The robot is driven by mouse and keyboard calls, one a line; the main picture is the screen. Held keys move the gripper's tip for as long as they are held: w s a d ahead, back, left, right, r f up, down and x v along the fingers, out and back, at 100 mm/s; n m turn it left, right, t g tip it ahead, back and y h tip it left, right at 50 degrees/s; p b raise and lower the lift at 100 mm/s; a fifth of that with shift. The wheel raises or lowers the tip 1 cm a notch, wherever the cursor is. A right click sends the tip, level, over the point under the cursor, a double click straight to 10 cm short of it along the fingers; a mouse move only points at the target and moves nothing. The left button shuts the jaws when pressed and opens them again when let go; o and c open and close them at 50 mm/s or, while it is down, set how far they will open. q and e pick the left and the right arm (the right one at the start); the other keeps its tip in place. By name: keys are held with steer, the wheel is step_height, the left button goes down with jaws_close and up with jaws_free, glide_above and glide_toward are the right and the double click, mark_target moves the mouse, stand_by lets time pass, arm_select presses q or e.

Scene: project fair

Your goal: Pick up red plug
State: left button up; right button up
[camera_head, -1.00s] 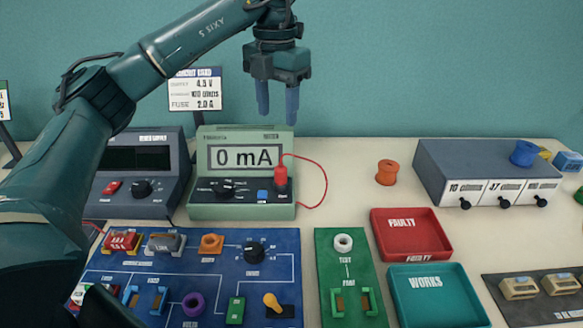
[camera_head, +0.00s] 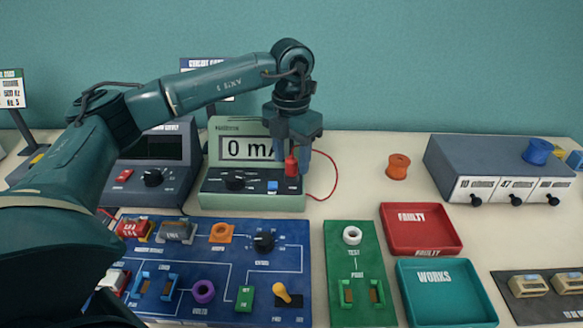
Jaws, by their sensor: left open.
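The red plug (camera_head: 291,166) stands upright at the right end of the green meter's (camera_head: 250,201) front panel, with a red lead curving off to its right. My left gripper (camera_head: 292,168) points straight down over the meter, its blue fingers apart on either side of the plug's upper part. I cannot tell whether the fingers touch the plug. The gripper covers the right part of the display, which reads 0 mA. My right gripper is not in view.
A blue circuit board (camera_head: 215,260) lies in front of the meter, and a green test board (camera_head: 347,275) stands to its right. A red faulty tray (camera_head: 420,250) and teal works tray (camera_head: 445,318) lie further right. A grey supply box (camera_head: 150,195) is close on the left.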

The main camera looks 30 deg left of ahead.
arm_select(q)
jaws_close()
stand_by(0.5)
steer(key=shift+r, duration=0.15)
